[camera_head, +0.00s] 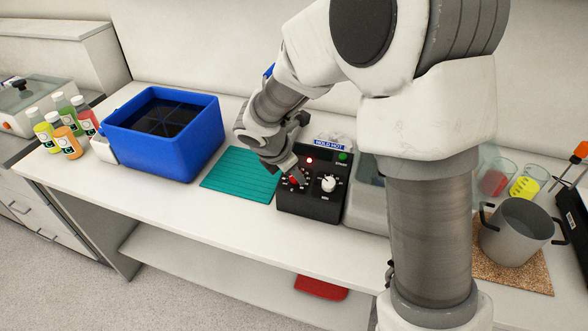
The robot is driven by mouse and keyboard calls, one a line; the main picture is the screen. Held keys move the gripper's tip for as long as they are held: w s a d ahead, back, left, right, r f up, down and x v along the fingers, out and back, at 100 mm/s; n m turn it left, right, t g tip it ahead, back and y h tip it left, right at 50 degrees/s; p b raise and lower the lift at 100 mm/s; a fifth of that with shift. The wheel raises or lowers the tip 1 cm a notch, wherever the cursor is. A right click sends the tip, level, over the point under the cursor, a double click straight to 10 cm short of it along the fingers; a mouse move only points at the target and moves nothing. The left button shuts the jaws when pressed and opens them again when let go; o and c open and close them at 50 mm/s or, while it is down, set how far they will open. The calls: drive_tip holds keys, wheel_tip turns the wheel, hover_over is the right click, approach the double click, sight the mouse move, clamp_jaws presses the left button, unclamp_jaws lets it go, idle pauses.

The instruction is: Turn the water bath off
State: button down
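A black control box (312,205) stands on the bench near the middle, with a "HOLD HOT" label (331,145) at its back. Its face has a red knob (294,181) on the left and a white knob (328,183) on the right. A red light (309,160) glows, and a green button or lamp (343,156) sits at the top right. A pale tub (367,208), possibly the water bath, adjoins the box, mostly behind my arm. My gripper (287,172) reaches down at the red knob. Its fingers are small and partly hidden, so contact and opening are unclear.
A teal mat (238,175) and a blue bin (190,155) lie left of the box. Several juice bottles (67,142) stand farther left. A steel pot (515,235) on a cork mat (522,274) and beakers (526,182) are at right. A red item (321,288) lies below the bench top.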

idle(0.3)
drive_tip(key=shift+c, duration=2.2)
unclamp_jaws()
drive_tip(key=p+v, duration=0.2)
drive_tip(key=v, duration=1.5)
drive_tip(key=shift+s+r, duration=0.15)
drive_tip(key=shift+r, duration=0.05)
